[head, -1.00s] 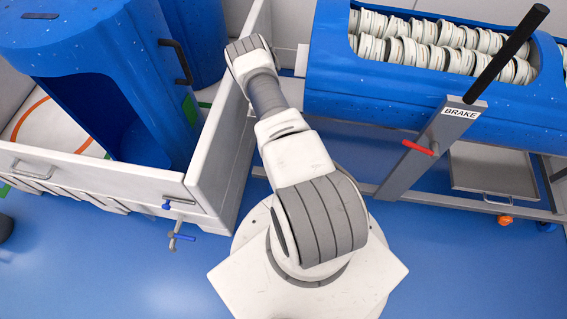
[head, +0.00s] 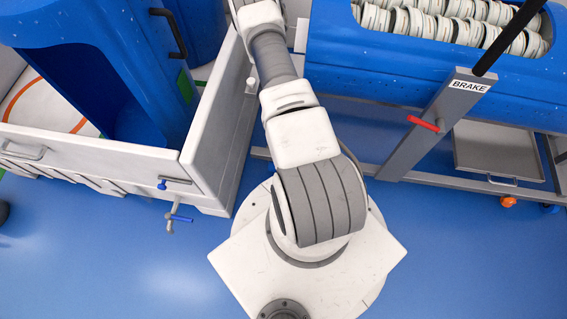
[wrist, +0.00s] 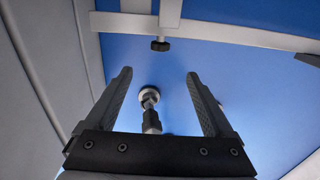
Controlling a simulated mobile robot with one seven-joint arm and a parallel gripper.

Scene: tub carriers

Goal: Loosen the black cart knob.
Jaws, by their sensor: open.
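In the wrist view, a small black knob (wrist: 160,45) sits at the end of a short grey post on a grey frame bar (wrist: 215,30). My gripper (wrist: 160,74) is open, its two dark fingers spread wide with nothing gripped. The knob appears beyond the fingertips, apart from them and roughly midway between them in the picture. In the head view the gripper is out of the picture and I cannot make out the black knob.
A round pale foot with a dark stem (wrist: 149,97) shows between the fingers. A pale wall (wrist: 45,60) runs along the left. In the head view stand a white-walled carrier (head: 95,150), the cart's BRAKE post (head: 440,120), red handle (head: 424,124) and orange knob (head: 508,202). Blue floor is clear in front.

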